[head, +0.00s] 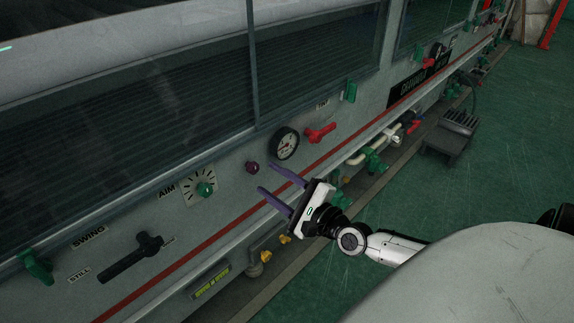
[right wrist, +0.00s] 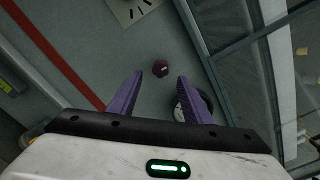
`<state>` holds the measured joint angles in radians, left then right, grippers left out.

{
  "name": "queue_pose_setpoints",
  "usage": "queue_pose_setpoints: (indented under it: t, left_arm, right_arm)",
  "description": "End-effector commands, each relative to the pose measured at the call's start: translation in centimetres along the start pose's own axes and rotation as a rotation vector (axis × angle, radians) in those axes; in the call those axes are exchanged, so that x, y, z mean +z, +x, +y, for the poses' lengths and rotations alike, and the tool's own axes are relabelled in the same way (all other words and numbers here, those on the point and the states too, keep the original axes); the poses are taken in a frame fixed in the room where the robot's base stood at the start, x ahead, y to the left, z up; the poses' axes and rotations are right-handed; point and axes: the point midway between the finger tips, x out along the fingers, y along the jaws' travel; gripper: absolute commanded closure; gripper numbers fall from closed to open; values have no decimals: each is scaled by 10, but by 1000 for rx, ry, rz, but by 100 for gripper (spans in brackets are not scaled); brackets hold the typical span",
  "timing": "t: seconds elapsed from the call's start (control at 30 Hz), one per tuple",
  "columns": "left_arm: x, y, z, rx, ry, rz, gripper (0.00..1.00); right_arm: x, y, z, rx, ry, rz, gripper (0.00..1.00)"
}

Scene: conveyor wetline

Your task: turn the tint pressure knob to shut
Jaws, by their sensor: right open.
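A small dark maroon knob (head: 252,167), which I take to be the tint pressure knob, sits on the grey machine panel below and left of a round pressure gauge (head: 284,143). In the right wrist view the knob (right wrist: 160,68) lies just beyond the fingertips, centred between them. My right gripper (head: 267,178) is open and empty, its two purple fingers pointing toward the panel with the knob apart from them. It also shows in the right wrist view (right wrist: 160,77). The knob's marking is too small to read. My left gripper is not in view.
A green dial knob (head: 205,189) labelled AIM and a black lever (head: 137,258) are left of the knob. A red handle (head: 320,132) is right of the gauge. Pipes with valves (head: 375,158) run below the panel. Green floor on the right is mostly clear.

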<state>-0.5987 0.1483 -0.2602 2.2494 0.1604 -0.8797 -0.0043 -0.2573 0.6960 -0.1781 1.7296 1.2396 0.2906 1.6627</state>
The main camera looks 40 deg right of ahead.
Motion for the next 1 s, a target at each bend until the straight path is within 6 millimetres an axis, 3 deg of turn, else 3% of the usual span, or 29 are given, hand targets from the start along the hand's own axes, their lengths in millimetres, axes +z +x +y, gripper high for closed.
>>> queue_pose_setpoints:
  t: [0.2, 0.4, 1.0]
  left_arm:
    - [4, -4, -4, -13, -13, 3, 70]
    - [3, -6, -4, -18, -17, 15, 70]
    - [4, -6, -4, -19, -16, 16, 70]
  right_arm:
    - [0, -41, 0, 5, 0, 1, 55]
    - [0, -60, 0, 1, 0, 0, 55]
    - [0, -62, 0, 0, 1, 0, 55]
